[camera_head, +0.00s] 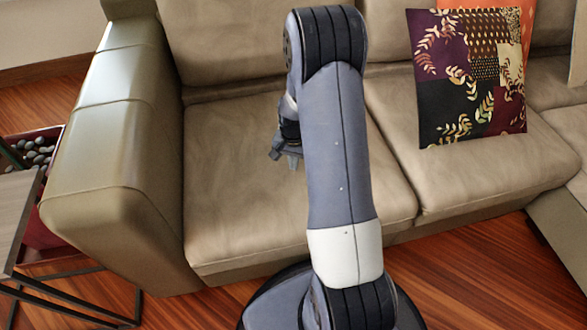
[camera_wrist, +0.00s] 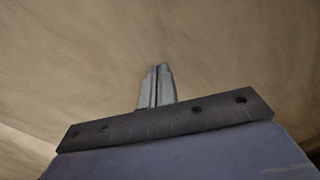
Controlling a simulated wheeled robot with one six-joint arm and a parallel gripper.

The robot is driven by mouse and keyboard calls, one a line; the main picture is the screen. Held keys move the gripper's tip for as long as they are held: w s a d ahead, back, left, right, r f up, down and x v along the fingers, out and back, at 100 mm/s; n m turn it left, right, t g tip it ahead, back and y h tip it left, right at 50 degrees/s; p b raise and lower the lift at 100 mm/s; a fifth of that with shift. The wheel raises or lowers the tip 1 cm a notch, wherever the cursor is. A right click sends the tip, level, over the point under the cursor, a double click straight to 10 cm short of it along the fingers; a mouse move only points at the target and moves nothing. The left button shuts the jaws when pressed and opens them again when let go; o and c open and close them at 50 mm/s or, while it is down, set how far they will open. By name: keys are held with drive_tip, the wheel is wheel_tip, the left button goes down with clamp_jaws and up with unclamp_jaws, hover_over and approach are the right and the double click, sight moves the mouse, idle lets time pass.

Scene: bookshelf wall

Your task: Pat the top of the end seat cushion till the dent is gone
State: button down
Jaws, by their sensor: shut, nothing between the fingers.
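The end seat cushion (camera_head: 235,190) is tan leather and lies beside the sofa's left arm in the head view. Faint creases and shading show on its top; I cannot tell whether a dent is there. My gripper (camera_head: 287,158) is over this cushion, left of my arm, which hides part of the cushion. In the wrist view my gripper (camera_wrist: 157,68) is shut and empty, its fingers together. The tan leather of the cushion (camera_wrist: 70,60) fills the view beyond it. I cannot tell whether the fingertips touch the leather.
The sofa's left arm (camera_head: 115,165) rises beside the cushion, and the backrest (camera_head: 225,40) stands behind. A patterned pillow (camera_head: 468,75) sits on the neighbouring seat cushion (camera_head: 500,170). A side table (camera_head: 18,215) stands at the left. Wooden floor (camera_head: 480,270) shows in front.

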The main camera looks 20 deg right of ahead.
drive_tip(key=shift+f, duration=0.15)
idle(0.3)
drive_tip(key=shift+f+b, duration=1.05)
drive_tip(key=shift+f, duration=0.2)
drive_tip(key=shift+r+p, duration=1.4)
drive_tip(key=shift+r, duration=0.55)
wheel_tip(320, 180, up, 3)
drive_tip(key=shift+r+p, duration=0.1)
drive_tip(key=shift+p, duration=1.15)
wheel_tip(320, 180, up, 11)
drive_tip(key=p, duration=0.2)
drive_tip(key=shift+f+p, duration=0.2)
drive_tip(key=shift+p, duration=0.1)
drive_tip(key=shift+f, duration=0.1)
